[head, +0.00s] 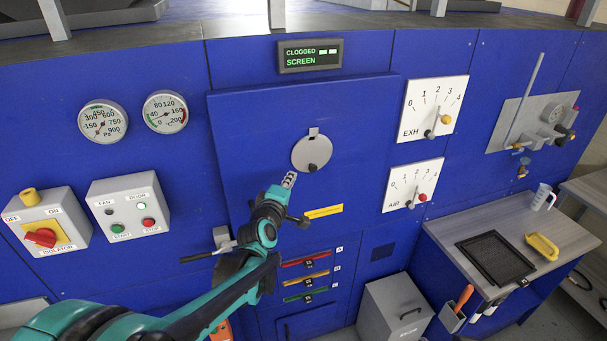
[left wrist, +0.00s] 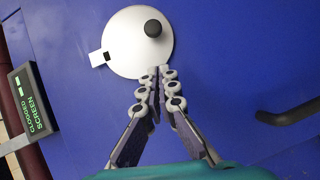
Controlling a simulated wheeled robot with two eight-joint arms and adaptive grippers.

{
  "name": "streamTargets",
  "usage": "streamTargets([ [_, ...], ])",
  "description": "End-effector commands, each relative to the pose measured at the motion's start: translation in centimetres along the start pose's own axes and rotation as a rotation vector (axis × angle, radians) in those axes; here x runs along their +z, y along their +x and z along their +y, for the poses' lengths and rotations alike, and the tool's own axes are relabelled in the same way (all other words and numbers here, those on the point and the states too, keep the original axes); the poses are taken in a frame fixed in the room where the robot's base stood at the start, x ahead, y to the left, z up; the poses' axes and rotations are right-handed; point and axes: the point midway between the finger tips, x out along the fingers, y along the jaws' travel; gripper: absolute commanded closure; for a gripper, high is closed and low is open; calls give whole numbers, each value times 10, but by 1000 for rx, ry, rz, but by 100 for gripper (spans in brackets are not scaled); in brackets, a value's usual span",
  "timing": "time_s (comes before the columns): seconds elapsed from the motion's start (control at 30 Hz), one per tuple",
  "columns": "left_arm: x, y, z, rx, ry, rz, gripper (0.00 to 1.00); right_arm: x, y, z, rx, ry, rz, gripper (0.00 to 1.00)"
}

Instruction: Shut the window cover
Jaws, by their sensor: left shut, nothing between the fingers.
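The window cover (head: 308,150) is a round light grey disc on the large blue door panel, with a black knob (head: 313,168) at its lower edge and a small tab (head: 313,132) at its top. No window opening shows around it. My left gripper (head: 290,178) is shut and empty, just below and left of the disc. In the left wrist view, the closed fingertips (left wrist: 160,74) overlap the edge of the disc (left wrist: 125,50), apart from the knob (left wrist: 153,28). Whether they touch the disc cannot be told. My right gripper is not in view.
A display (head: 310,56) reading "CLOGGED SCREEN" is above the door panel. A black door handle (head: 208,255) sticks out at the lower left. Dial plates EXH (head: 420,100) and AIR (head: 400,187) are to the right. A side table (head: 470,226) stands at the right.

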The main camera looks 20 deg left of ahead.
Motion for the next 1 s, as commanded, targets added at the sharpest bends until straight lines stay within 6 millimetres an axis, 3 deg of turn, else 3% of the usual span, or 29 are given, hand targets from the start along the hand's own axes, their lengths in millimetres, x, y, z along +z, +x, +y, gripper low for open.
streamTargets([
  [0.1, 0, 28, 0, 0, 1, 0, 100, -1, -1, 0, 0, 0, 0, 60],
  [0.33, 16, 43, 0, 0, 3, -1, 100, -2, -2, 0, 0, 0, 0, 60],
  [1.0, 28, 54, 0, 0, 0, 1, 100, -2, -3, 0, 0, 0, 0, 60],
])
